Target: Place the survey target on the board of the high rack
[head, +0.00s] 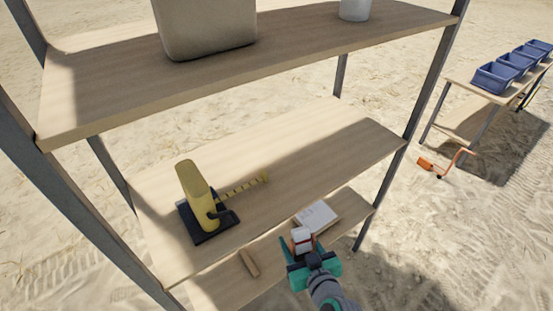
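My gripper (302,246), with teal fingers, is at the bottom centre, in front of the rack's lower board (225,290). A small white and red object (303,236), perhaps the survey target, shows between the fingers. I cannot tell whether the fingers press on it or whether it rests on the board. The high rack has grey posts and wooden boards: a top board (110,85), a middle board (320,145) and the lower one. My gripper is lower in the picture than the middle board's front edge.
A yellow tool on a black base (206,222) stands on the middle board's left. A white box (317,215) and wooden stick (249,262) are low. A beige container (205,30) and white cup (355,9) stand on top. Blue bins (495,77) are far right.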

